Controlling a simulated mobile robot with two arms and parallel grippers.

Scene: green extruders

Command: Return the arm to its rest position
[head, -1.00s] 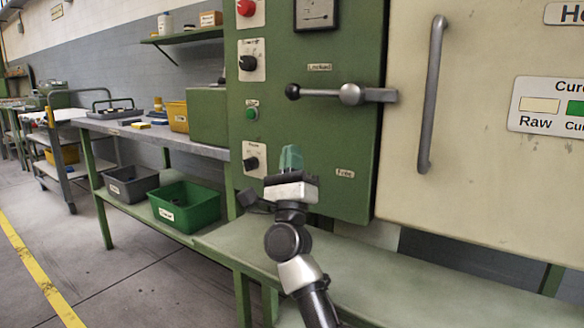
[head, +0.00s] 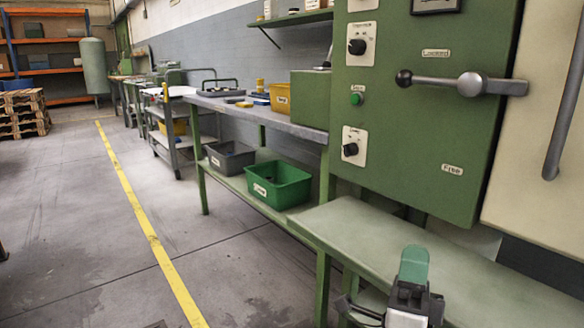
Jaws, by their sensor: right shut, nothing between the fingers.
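My right gripper (head: 414,262) is at the lower right of the head view, with its green fingers pointing up. It is shut with nothing between the fingers. It shows in front of the pale green low bench (head: 375,235) and below the green control cabinet (head: 420,120). It appears apart from both. Most of my right arm is below the picture's edge. My left gripper is not in view.
The cabinet carries a lever handle (head: 470,84) and knobs. A green bin (head: 278,186) and a grey bin (head: 230,158) sit on the shelf under the workbench (head: 250,113). A trolley (head: 178,142) stands farther back. Open floor (head: 90,220) lies left, with a yellow line (head: 148,230).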

